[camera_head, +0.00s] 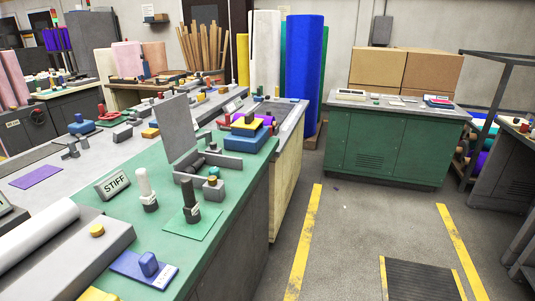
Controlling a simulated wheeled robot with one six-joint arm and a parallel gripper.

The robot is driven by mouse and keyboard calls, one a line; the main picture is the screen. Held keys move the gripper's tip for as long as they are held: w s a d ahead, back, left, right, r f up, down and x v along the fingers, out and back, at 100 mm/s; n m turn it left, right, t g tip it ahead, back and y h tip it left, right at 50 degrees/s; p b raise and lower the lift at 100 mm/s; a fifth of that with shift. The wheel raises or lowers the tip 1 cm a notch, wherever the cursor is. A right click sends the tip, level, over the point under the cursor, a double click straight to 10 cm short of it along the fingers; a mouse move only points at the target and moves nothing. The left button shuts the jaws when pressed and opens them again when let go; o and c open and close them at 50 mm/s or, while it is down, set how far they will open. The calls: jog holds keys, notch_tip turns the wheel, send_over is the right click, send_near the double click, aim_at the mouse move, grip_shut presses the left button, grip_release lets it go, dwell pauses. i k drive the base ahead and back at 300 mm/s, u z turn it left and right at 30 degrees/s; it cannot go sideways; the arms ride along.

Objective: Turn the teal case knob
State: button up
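A small teal knob-like piece (213,172) shows at the front right of an open grey case (225,160) on the green bench top. The case's grey lid (180,128) stands upright. Dark rounded pieces (194,165) lie inside the case. The knob's turn angle is too small to tell. My gripper is not in view.
A black-handled tool (190,205) on a green sheet and a white-handled tool (147,188) stand in front of the case. A "STIFF" sign (113,184) stands to the left. Stacked coloured blocks (245,133) sit behind. The floor (345,225) right of the bench is mostly clear.

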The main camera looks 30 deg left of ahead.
aim_at(214, 171)
jog(key=u, duration=0.05)
jog(key=i, duration=0.9)
jog(key=u, duration=0.95)
jog(key=i, duration=0.75)
jog(key=u, duration=1.1)
jog(key=i, duration=0.2)
jog(key=u, duration=0.15)
